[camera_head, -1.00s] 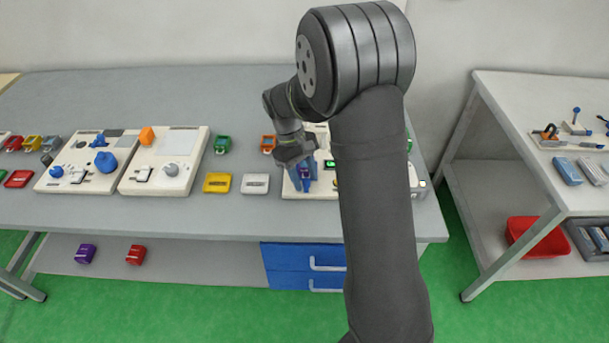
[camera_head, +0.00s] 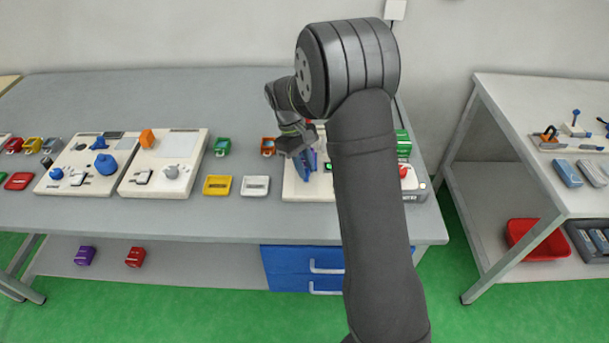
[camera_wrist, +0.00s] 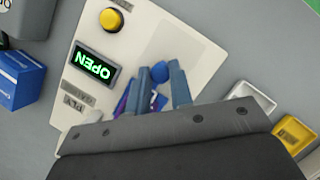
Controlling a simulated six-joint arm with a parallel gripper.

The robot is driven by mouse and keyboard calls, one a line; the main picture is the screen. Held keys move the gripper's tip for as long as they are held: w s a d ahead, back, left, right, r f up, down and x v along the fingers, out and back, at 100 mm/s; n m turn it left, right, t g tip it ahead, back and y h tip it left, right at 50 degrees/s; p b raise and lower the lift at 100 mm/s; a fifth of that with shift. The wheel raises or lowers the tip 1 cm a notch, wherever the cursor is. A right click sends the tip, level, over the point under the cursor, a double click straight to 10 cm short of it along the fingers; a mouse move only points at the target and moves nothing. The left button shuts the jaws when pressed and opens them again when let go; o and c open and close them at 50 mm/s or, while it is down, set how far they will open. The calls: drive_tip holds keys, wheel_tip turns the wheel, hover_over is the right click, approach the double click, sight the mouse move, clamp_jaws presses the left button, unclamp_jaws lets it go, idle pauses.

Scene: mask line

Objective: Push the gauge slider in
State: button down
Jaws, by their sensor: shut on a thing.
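The panel (camera_wrist: 92,66) is a white board on the bench, with a yellow button (camera_wrist: 111,20) and a display (camera_wrist: 95,67) reading OPEN in green. My gripper (camera_wrist: 161,78) is over this panel with its two blue-grey fingers close together. A purple part (camera_wrist: 124,103) shows partly behind the near finger. In the head view my gripper (camera_head: 305,165) is low over the panel (camera_head: 297,191), and my arm hides much of the panel's right side.
A yellow tray (camera_head: 217,185) and a white tray (camera_head: 255,185) lie left of the panel. A blue box (camera_wrist: 18,78) stands beside it in the wrist view. Two other panels stand farther left.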

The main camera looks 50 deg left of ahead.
drive_tip(key=shift+w+a, duration=1.05)
drive_tip(key=c, duration=1.3)
unclamp_jaws()
drive_tip(key=shift+r, duration=0.1)
drive_tip(key=v, duration=1.7)
drive_tip(key=shift+a, duration=0.1)
